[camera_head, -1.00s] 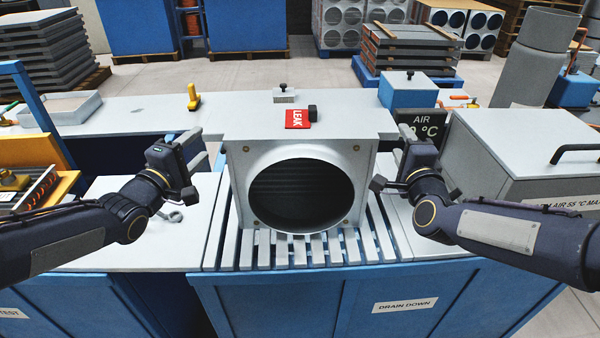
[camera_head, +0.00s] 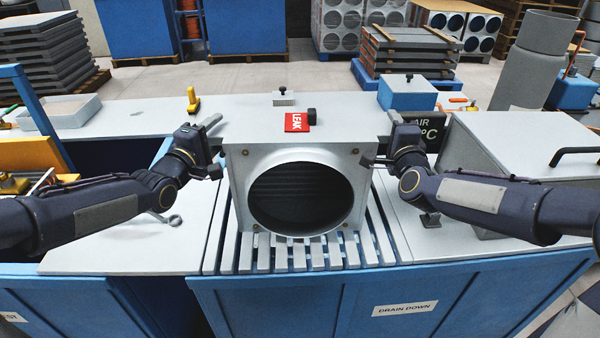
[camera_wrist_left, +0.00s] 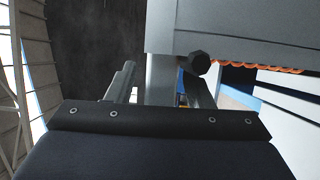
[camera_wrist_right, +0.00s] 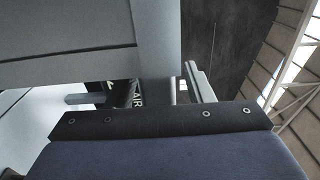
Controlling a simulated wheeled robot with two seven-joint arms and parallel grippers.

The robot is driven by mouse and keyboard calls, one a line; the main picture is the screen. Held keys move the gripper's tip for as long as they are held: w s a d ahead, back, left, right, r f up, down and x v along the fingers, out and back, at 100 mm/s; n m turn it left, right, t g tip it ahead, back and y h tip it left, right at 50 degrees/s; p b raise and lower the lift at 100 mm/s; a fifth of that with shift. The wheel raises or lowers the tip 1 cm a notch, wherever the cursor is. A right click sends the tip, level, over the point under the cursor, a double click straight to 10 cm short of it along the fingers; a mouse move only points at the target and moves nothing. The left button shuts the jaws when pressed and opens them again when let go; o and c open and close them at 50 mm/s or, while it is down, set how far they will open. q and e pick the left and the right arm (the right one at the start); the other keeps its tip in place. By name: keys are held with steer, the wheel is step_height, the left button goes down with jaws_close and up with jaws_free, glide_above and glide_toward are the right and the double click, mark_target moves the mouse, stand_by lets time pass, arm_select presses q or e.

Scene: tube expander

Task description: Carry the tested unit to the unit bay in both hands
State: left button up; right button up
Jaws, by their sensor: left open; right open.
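The tested unit (camera_head: 240,195) is a pale grey box with a round dark opening in front. It stands upright on a slatted drain rack (camera_head: 245,255), with a red LEAK tag (camera_head: 297,122) and a small black knob on top. My left gripper (camera_head: 213,147) is open at its left side edge. My right gripper (camera_head: 381,140) is open at its right side edge. In the left wrist view a grey strip of the unit (camera_wrist_left: 160,85) shows between the fingers. The right wrist view shows a similar strip (camera_wrist_right: 160,60). Contact cannot be told. I cannot identify the unit bay.
A grey lidded box (camera_head: 530,140) with a black handle stands close on the right. A dark AIR display (camera_head: 425,128) is behind my right gripper. A ring-ended tool (camera_head: 172,220) lies on the left worktop. The back bench (camera_head: 150,112) has clear room.

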arm_select(q)
steer(key=c, duration=1)
arm_select(e)
steer(key=c, duration=1)
arm_select(q)
jaws_close()
arm_select(e)
jaws_close()
arm_select(q)
steer(key=shift+d+f, duration=0.1)
steer(key=shift+d, duration=0.05)
arm_select(e)
steer(key=shift+a, duration=0.1)
